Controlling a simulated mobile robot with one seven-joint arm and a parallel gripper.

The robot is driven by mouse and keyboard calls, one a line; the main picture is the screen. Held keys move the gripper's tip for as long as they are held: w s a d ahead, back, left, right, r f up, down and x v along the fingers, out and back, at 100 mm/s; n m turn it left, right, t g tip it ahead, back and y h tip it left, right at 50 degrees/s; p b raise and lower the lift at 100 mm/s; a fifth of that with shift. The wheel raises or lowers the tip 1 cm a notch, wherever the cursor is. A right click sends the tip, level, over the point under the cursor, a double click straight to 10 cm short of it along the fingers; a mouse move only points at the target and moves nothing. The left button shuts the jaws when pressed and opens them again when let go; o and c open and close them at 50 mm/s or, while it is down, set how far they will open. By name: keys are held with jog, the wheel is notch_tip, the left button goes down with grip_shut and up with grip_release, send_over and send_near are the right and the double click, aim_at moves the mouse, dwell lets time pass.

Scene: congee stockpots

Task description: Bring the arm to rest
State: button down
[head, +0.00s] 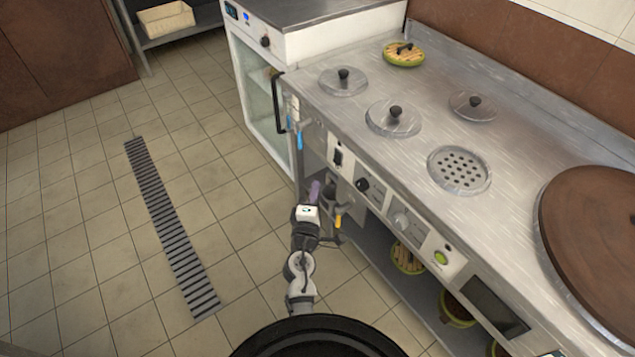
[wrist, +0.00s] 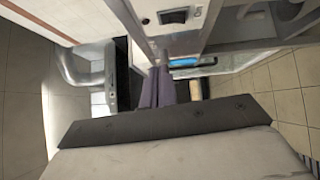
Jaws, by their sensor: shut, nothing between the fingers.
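My gripper (head: 315,190) is in front of the steel counter, near its front panel and below the level of its top. In the wrist view my gripper (wrist: 155,88) shows as two purple-grey fingers pressed together, with nothing between them. My arm reaches forward from the bottom middle of the head view. The fingertips appear close to the counter's front, but I cannot tell the exact gap.
The steel counter (head: 420,150) has several lids and a perforated plate (head: 459,169) on top. A glass-door cabinet (head: 262,95) stands beyond. Green-rimmed pots (head: 457,308) sit on the shelf below. The tiled floor (head: 80,220) with a drain grate (head: 168,225) is clear at left.

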jog(key=shift+s+a, duration=0.1)
jog(key=shift+s, duration=0.25)
jog(key=shift+r, duration=0.1)
